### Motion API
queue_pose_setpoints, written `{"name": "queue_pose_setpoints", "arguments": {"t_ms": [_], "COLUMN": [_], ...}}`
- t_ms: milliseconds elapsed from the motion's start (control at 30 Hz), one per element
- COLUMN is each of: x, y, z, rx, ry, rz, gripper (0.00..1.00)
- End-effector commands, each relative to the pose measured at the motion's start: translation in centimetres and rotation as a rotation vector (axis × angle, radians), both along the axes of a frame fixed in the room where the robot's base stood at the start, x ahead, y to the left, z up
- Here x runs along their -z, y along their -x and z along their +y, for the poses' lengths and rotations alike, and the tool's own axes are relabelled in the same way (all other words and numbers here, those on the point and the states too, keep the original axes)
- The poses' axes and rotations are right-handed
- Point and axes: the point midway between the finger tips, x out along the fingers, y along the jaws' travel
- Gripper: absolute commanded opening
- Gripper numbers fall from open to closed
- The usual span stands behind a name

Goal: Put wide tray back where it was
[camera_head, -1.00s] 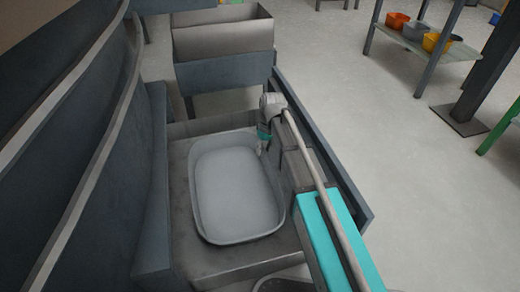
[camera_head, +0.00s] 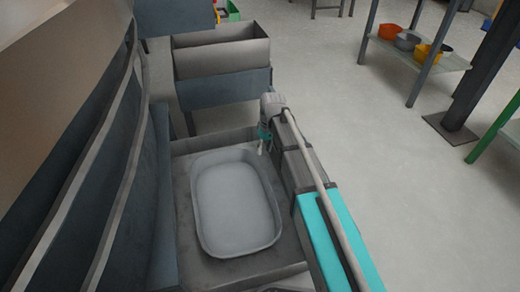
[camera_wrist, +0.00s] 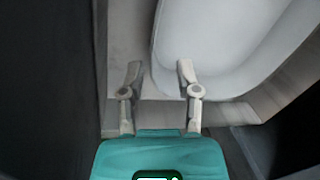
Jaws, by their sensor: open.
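The wide tray (camera_head: 237,215) is a shallow grey-white tray with rounded corners. It lies flat on a grey metal surface (camera_head: 181,200) inside a blue-grey frame. In the wrist view the tray (camera_wrist: 225,40) fills the upper right, with its rounded near corner close to one finger. In the head view my gripper (camera_head: 262,147) is small, just beyond the tray's far right corner. I cannot tell whether a finger touches the rim.
A blue-grey panel wall (camera_head: 85,150) runs along the left. A large metal bin (camera_head: 222,57) stands behind the surface. A shelf (camera_head: 447,62) with coloured bowls is at the upper right. Open grey floor (camera_head: 430,220) lies to the right.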

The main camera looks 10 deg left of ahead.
Motion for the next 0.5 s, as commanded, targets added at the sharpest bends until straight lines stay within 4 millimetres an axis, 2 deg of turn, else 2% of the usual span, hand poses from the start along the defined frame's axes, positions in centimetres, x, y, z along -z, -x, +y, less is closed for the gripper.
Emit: {"name": "queue_pose_setpoints", "arguments": {"t_ms": [33, 200, 500], "x": [-0.8, -1.9, -2.5], "y": [-0.1, -0.2, -0.3], "z": [0.0, -0.2, -0.3], "rx": [0.0, 0.0, 0.0], "ry": [0.0, 0.0, 0.0], "rz": [0.0, 0.0, 0.0], "gripper": [0.43, 0.43, 0.43]}}
